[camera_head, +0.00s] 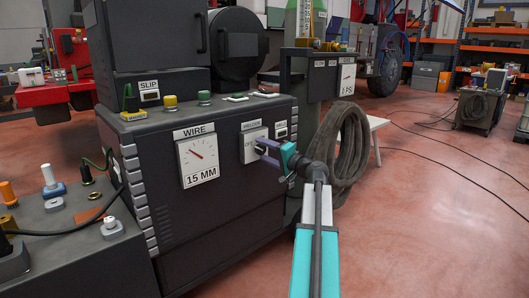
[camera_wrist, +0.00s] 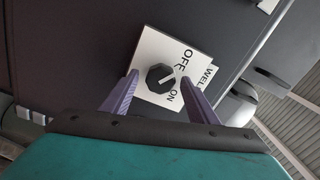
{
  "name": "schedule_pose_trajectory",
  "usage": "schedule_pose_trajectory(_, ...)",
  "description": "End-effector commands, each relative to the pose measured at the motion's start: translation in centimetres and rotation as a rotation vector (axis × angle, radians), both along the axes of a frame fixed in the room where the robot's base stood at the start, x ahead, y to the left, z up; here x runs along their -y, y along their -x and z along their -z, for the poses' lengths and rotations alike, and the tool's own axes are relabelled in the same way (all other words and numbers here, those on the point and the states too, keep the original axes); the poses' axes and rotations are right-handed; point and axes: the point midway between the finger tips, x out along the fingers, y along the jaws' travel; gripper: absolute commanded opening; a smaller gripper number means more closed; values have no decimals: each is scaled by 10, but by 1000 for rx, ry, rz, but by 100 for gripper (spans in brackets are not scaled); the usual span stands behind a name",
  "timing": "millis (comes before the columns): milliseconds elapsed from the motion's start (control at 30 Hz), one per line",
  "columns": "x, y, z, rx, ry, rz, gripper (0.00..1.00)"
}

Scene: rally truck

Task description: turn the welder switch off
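The welder switch is a dark knob (camera_wrist: 160,77) on a white plate (camera_wrist: 150,50) marked OFF and ON in the wrist view. A pale line crosses the knob; I cannot tell surely which label it points at. In the head view the plate (camera_head: 247,146) sits on the dark cabinet front under a WELDER label, and the gripper partly covers it. My gripper (camera_wrist: 159,76) is open, its purple fingers on either side of the knob in the wrist view. I cannot tell whether they touch it. In the head view my gripper (camera_head: 260,149) is close against the plate.
A WIRE gauge (camera_head: 198,161) is left of the switch on the cabinet (camera_head: 160,215). A coiled hose (camera_head: 343,145) hangs just right of my gripper. A side bench (camera_head: 75,265) with several knobs stands at left. Open floor (camera_head: 430,210) lies to the right, with cables across it.

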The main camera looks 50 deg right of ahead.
Motion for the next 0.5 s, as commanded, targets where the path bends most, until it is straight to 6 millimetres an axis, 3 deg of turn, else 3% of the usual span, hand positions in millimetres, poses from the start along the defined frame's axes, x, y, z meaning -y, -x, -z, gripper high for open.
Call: schedule_pose_trajectory(500,-1,10,-1,0,-2,1,53)
